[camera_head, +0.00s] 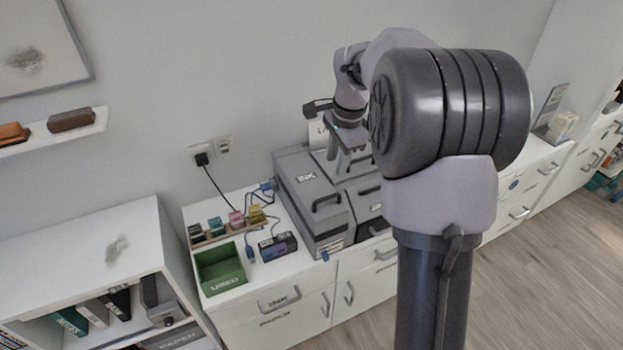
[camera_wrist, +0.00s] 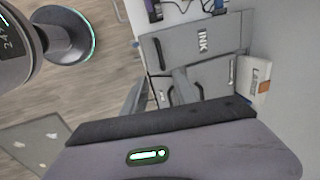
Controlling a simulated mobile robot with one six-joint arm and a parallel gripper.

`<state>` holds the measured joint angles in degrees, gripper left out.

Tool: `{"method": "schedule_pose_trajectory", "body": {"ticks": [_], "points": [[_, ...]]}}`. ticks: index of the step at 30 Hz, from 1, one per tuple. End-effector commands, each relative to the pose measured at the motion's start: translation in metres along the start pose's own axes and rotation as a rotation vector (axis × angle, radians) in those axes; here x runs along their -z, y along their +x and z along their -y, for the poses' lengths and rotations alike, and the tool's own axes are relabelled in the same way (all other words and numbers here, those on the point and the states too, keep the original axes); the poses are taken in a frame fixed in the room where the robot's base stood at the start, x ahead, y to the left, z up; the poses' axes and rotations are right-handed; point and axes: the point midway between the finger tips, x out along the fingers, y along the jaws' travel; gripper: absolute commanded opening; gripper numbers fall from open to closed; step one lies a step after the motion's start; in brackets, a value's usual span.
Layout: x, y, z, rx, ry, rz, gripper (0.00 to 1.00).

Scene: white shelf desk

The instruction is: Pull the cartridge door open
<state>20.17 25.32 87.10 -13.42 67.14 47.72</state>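The grey printer (camera_head: 290,165) stands on the white desk. Its door marked INK (camera_head: 320,192) has a dark bar handle (camera_head: 326,203) and looks closed. My gripper (camera_head: 346,158) hangs above and behind the printer's front, right of the INK label, apart from the handle. In the wrist view its two fingers (camera_wrist: 160,92) are spread with nothing held between them. Whether a fingertip touches the printer cannot be told.
A green bin (camera_head: 222,282) marked USED, a rack of coloured cartridges (camera_head: 228,224) and a dark purple cartridge box (camera_head: 278,246) are left of the printer. A blue-ended cable lies between them. A white label card (camera_wrist: 255,78) stands by the printer. My arm hides the desk's right part.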

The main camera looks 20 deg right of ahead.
Motion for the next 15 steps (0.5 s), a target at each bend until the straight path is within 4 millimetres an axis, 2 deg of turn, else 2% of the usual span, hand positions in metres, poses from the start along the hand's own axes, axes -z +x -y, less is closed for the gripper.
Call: {"method": "schedule_pose_trajectory", "body": {"ticks": [1,6,12,15], "points": [[-0.001,0.023,-0.002,-0.004,-0.002,0.001,0.34],[-0.002,0.076,-0.002,-0.003,-0.004,0.002,0.34],[-0.002,0.123,-0.001,-0.001,-0.004,0.001,0.34],[-0.002,0.135,-0.001,0.000,-0.004,0.000,0.34]]}}
